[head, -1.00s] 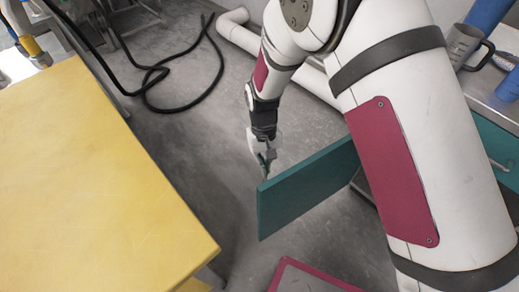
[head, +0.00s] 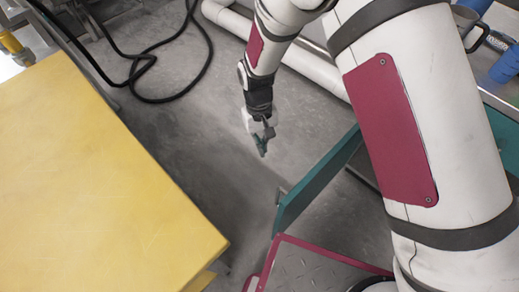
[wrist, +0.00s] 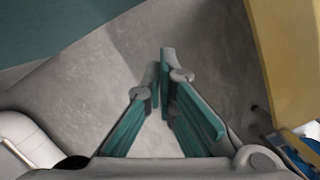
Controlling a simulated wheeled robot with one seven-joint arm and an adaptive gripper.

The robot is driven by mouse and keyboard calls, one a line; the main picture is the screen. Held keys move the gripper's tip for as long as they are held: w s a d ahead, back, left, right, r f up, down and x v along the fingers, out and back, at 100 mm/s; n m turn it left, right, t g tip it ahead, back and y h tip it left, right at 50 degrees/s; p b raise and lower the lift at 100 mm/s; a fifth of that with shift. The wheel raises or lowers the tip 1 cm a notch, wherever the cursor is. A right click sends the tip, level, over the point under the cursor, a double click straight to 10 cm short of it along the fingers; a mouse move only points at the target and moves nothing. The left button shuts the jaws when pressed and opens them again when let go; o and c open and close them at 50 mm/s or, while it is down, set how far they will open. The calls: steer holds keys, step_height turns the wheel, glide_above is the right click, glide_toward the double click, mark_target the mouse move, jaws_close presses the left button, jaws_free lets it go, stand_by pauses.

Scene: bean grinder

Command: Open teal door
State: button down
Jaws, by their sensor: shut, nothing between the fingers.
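Part of a teal panel, which looks like the door, also fills the upper left of the wrist view (wrist: 50,28). My gripper (head: 262,150) hangs over the floor, up and left of the door's free edge and apart from it. In the wrist view my gripper (wrist: 163,70) has its teal-padded fingers together at the tips, with nothing between them. My arm hides the door's hinge side.
A yellow table (head: 100,170) takes up the left side. Grey floor (head: 190,130) lies open between it and the door. A black hose (head: 170,85) and a white pipe (head: 305,70) lie behind. A metal cup and blue items stand on the counter at right.

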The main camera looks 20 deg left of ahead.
step_height(320, 180, up, 10)
steer(key=w+a+p, duration=0.1)
steer(key=shift+f+p, duration=0.25)
steer(key=shift+p, duration=0.1)
steer(key=shift+w+r, duration=0.1)
